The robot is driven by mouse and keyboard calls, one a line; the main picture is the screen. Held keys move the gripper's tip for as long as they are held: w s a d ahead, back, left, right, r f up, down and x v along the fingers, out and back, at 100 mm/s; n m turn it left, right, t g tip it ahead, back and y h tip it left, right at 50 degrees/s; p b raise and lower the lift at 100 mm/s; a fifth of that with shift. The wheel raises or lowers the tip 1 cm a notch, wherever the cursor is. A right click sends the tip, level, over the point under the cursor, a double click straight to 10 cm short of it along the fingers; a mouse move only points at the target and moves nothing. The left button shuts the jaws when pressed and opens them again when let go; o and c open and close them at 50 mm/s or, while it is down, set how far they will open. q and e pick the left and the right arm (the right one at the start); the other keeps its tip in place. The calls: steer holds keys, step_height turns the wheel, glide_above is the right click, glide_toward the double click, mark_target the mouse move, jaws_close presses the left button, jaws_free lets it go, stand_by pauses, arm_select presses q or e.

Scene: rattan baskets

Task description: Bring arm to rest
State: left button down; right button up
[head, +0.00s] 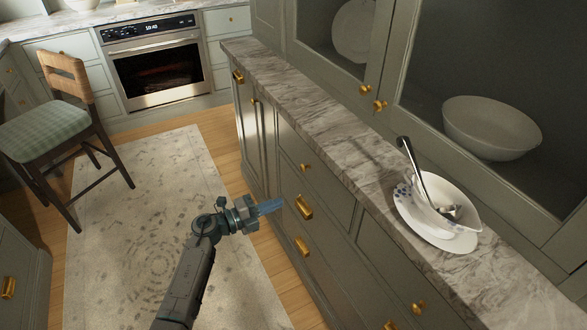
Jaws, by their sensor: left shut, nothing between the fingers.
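My left gripper (270,206) shows in the head view at the lower middle, at the end of my left arm (195,275) that reaches up from the bottom edge. Its bluish fingers are together and hold nothing. They point right, toward the green-grey drawer fronts and near a brass handle (304,207). I cannot tell whether they touch the drawer front. My right arm and gripper are not in view.
A marble counter (300,110) runs along the right, bearing a white gravy boat (452,205) with a ladle (415,165). A chair (62,125) stands at the left on a rug (150,180). An oven (158,72) is at the back. The rug's middle is clear.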

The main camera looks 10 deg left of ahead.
arm_select(q)
steer(key=s+a+f+n+t+y, duration=0.1)
steer(key=s+a+f+n+y, duration=0.5)
steer(key=f, duration=0.4)
steer(key=s+a+f+n+t+y, duration=0.1)
steer(key=s+a+f+n+y, duration=0.25)
steer(key=f+n, duration=0.5)
steer(key=s+a+f+n+t+y, duration=0.1)
steer(key=s+a+f+n+y, duration=0.4)
steer(key=f, duration=0.5)
steer(key=s+a+f+n+g, duration=0.1)
steer(key=s+f+n+g, duration=0.2)
steer(key=s+f, duration=0.3)
steer(key=s+a+f+n+g+y, duration=0.1)
steer(key=s+f+n+g, duration=0.2)
steer(key=s, duration=1.4)
steer(key=s+a+f+n+g, duration=0.1)
steer(key=s+f+n+g, duration=0.2)
steer(key=s+f, duration=0.6)
steer(key=s+g+p, duration=0.1)
steer(key=s+g, duration=0.1)
steer(key=shift+s+f+g, duration=0.3)
steer(key=shift+s+f, duration=0.05)
steer(key=shift+s, duration=0.05)
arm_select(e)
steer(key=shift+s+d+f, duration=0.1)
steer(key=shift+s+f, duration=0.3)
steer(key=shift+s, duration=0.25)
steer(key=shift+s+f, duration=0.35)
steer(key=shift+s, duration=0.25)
